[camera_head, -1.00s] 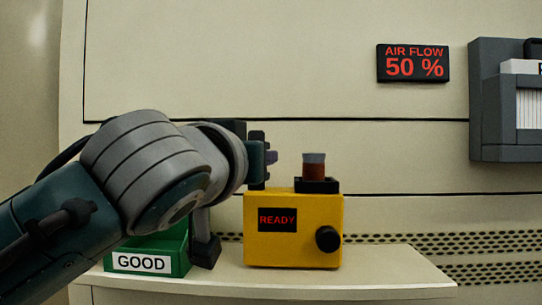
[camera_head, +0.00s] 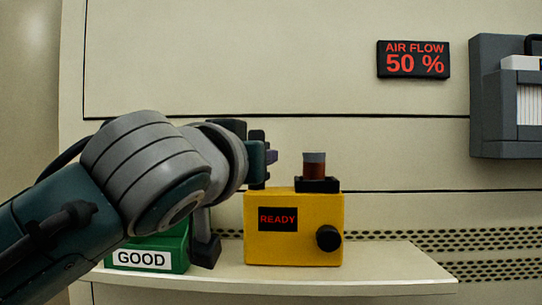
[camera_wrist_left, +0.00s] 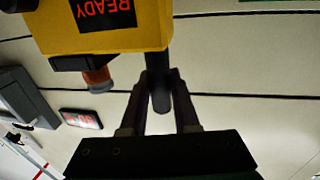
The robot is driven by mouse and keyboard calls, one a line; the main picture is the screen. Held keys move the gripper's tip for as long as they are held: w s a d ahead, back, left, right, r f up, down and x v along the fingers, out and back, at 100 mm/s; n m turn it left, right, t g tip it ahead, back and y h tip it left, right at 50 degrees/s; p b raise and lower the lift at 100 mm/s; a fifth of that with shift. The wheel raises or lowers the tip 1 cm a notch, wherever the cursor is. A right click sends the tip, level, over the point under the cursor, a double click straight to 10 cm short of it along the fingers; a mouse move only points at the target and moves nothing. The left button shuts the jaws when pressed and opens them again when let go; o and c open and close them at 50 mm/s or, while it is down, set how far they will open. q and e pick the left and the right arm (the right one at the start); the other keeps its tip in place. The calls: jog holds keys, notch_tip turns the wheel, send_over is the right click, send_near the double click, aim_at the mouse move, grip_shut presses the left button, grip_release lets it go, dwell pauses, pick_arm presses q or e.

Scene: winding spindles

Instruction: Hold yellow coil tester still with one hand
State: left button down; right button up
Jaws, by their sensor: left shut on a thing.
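The yellow coil tester (camera_head: 292,247) stands upright on the shelf, with a READY display (camera_head: 277,218) and a black knob (camera_head: 328,238) on its front. A brown coil with a grey top (camera_head: 314,165) sits in the black holder on its top. My left gripper (camera_head: 263,160) is at the tester's upper left. In the left wrist view, the gripper (camera_wrist_left: 160,84) is shut on a dark post (camera_wrist_left: 160,99) sticking up from the tester (camera_wrist_left: 60,35). The coil (camera_wrist_left: 97,80) is beside the fingers, apart from them. My right gripper is not in view.
A green GOOD box (camera_head: 178,262) is on the shelf to the left, partly hidden by my left arm. The shelf (camera_head: 395,265) is clear right of the tester. An AIR FLOW 50 % sign (camera_head: 413,60) and a grey holder (camera_head: 492,100) are on the wall.

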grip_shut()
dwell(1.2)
